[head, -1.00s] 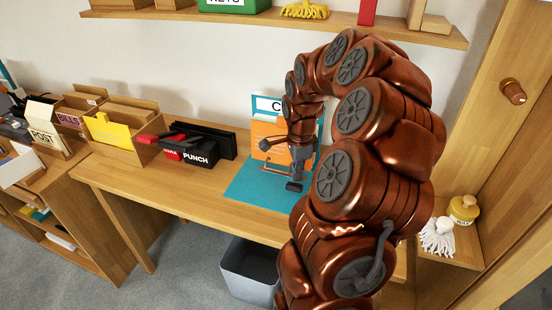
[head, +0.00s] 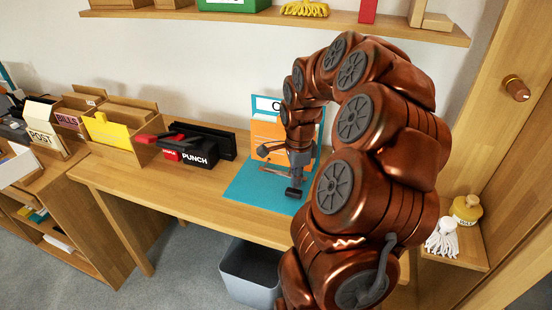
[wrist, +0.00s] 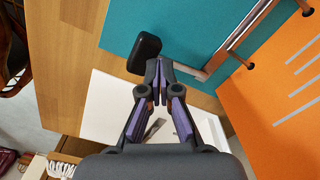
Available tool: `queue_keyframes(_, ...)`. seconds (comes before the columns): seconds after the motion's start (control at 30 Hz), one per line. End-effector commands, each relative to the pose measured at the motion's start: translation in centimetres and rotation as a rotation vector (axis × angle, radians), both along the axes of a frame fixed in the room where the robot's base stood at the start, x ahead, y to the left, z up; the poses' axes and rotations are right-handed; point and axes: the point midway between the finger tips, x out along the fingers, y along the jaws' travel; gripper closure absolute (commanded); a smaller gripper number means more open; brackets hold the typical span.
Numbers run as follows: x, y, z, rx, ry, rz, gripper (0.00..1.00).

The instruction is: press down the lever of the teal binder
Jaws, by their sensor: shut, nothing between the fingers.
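The teal binder (head: 248,187) lies open on the desk, its upright cover at the back, with orange sheets (head: 266,133) in it. The binder also shows in the wrist view (wrist: 190,28), with its orange sheets (wrist: 275,95) at the right. The lever has a metal arm and a black pad (wrist: 145,53); the pad shows low in the head view (head: 294,193). My gripper (wrist: 159,72) is shut and empty, its fingertips right beside the pad. I cannot tell whether they touch it. My arm hides the binder's right part in the head view.
A black and red punch (head: 198,150) and a yellow-fronted file box (head: 110,130) stand left on the desk. A grey bin (head: 250,275) is below the front edge. A glue bottle (head: 466,208) and white mop head (head: 442,238) are at the right.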

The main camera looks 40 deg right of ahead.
Motion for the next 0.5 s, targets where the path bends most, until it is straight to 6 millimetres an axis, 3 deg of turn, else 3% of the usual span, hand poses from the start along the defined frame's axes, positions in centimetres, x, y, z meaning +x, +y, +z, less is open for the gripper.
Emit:
queue_keyframes(0.27,0.0,0.0,0.1,0.0,0.0,0.0,1.0)
queue_keyframes(0.5,0.0,0.0,1.9,-0.001,0.001,-0.002,1.0)
